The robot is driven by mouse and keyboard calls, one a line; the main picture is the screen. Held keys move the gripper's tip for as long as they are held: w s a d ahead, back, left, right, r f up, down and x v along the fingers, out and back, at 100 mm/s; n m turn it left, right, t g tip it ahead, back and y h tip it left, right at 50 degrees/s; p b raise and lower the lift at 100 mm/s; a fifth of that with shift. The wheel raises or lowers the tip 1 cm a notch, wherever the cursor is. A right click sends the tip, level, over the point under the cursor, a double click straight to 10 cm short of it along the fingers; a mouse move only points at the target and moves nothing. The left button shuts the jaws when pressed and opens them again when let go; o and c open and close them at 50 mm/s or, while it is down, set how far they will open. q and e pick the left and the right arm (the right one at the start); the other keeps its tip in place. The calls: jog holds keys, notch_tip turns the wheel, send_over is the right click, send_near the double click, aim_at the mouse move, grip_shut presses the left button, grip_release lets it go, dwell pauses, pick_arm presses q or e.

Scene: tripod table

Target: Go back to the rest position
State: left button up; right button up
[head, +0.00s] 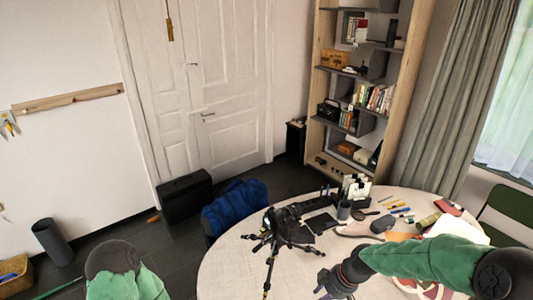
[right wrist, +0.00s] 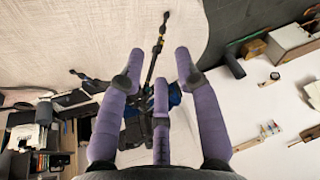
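My right arm reaches in from the right over the round table (head: 225,275). Its right gripper (head: 322,288) is at the bottom edge of the head view, partly cut off. In the right wrist view its purple fingers (right wrist: 160,62) are spread apart, with nothing held between them. A black tripod (head: 280,228) stands on the table, left of and beyond the right gripper. A tripod leg (right wrist: 153,62) shows past the fingers in the right wrist view. Only a green part of my left arm shows at the lower left; the left gripper is out of view.
Pens, a shoe-like item (head: 357,229), a dark cup (head: 343,210) and other small things crowd the table's back and right. A blue bag (head: 235,207) and black case (head: 185,197) stand on the floor behind. The table's left front is mostly bare.

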jog(key=s+a+f+m+b, duration=0.2)
jog(key=s+f+m+b, duration=0.2)
jog(key=f, duration=0.9)
jog(key=s+a+f+m+b, duration=0.2)
jog(key=s+f+m+b, duration=0.2)
jog(key=f, duration=0.9)
jog(key=s+a+f+m+g+b, duration=0.1)
jog(key=s+a+f+m+b, duration=0.2)
jog(key=s+f+b, duration=0.5)
notch_tip(320, 180, down, 5)
jog(key=shift+s+f+m, duration=0.1)
jog(key=shift+s+m, duration=0.7)
jog(key=shift+m, duration=0.1)
